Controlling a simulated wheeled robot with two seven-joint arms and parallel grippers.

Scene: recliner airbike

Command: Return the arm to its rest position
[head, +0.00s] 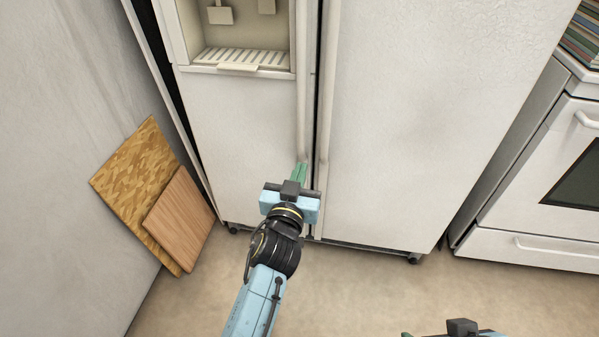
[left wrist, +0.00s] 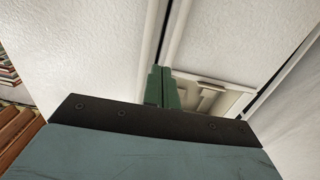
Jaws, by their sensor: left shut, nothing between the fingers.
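My left gripper (head: 300,172) reaches in from the bottom of the head view, in front of the lower ends of the refrigerator's two long handles. Its green fingers are together with nothing between them. They also show together in the left wrist view (left wrist: 162,88), with the white refrigerator doors behind. I cannot tell whether the fingertips touch a handle or door. Part of my right arm's end (head: 462,328) shows at the bottom edge of the head view; its fingers are mostly cut off.
The white refrigerator (head: 420,110) has both doors shut and a dispenser recess (head: 240,45) on the left door. Two wooden boards (head: 135,175) lean against the left wall. A white oven (head: 545,190) stands at right. The floor (head: 380,290) in front is clear.

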